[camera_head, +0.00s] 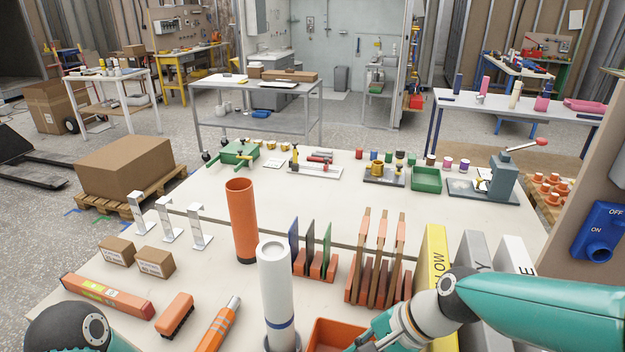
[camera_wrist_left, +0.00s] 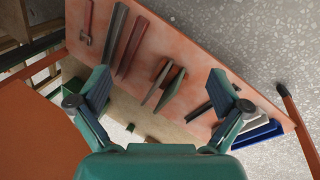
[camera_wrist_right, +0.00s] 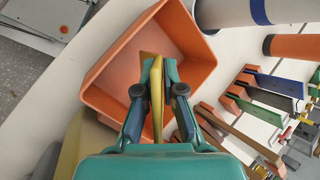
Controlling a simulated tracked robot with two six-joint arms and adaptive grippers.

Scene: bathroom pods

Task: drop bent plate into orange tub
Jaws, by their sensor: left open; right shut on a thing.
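The orange tub (camera_head: 338,328) is at the bottom edge of the head view, partly cut off and partly behind my right gripper. In the right wrist view the tub (camera_wrist_right: 108,104) lies beyond the fingers, and its visible inside looks empty. My right gripper (camera_wrist_right: 157,75) is shut on a thin yellow-ochre plate (camera_wrist_right: 156,100), seen nearly edge-on, so its bend is hard to make out. The plate's far end overlaps the tub's opening in that view; its height above the tub is unclear. My left gripper (camera_wrist_left: 158,88) is open with nothing between its fingers.
A white cylinder (camera_head: 276,290) and an orange tube (camera_head: 241,220) stand left of the tub. Racks with upright boards (camera_head: 378,265) stand behind it. A yellow binder (camera_head: 436,258) stands to the right. The left wrist view shows an orange board with tools (camera_wrist_left: 190,40).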

